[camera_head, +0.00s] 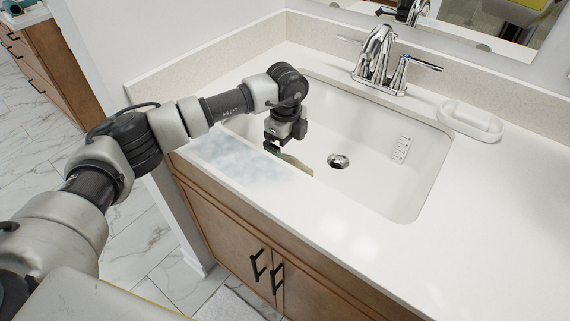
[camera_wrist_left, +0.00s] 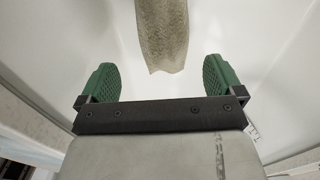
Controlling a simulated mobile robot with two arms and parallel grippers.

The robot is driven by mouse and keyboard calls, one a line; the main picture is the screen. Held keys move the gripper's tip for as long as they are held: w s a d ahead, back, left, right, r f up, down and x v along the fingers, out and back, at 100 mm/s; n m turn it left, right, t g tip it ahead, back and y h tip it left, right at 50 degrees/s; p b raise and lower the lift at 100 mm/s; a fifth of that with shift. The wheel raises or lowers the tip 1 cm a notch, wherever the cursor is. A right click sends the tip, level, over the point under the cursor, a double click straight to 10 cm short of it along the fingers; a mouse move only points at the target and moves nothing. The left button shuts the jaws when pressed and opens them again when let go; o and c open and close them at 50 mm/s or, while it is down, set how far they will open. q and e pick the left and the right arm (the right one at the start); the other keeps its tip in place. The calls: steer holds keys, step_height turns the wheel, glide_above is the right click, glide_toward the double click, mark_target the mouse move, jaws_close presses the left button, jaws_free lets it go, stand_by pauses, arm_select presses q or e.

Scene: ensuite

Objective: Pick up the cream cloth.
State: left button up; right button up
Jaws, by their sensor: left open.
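The cream cloth (camera_wrist_left: 162,35) shows in the left wrist view as a beige, textured strip reaching down from the top edge, its near end between and beyond the fingertips. In the head view a small part of the cloth (camera_head: 297,163) shows at the front side of the sink, just beside my left gripper (camera_head: 274,147). The rest of it is hidden there. In the left wrist view my left gripper (camera_wrist_left: 160,80) is open, with its green finger pads apart and nothing between them. My right gripper is not in view.
The white sink (camera_head: 365,185) has a drain (camera_head: 338,161) and a chrome faucet (camera_head: 380,60) behind it. A white soap dish (camera_head: 470,121) stands on the counter at the right. A bluish-grey patch (camera_head: 235,160) marks the front left counter.

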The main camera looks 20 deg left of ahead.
mark_target(286, 160)
arm_select(q)
steer(key=shift+f, duration=0.95)
steer(key=f, duration=0.4)
steer(key=shift+w+a+f, duration=0.1)
steer(key=shift+w+f, duration=0.1)
steer(key=shift+w, duration=0.1)
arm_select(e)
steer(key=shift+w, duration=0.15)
arm_select(q)
steer(key=shift+c, duration=1.2)
steer(key=c, duration=0.8)
steer(key=shift+r, duration=0.15)
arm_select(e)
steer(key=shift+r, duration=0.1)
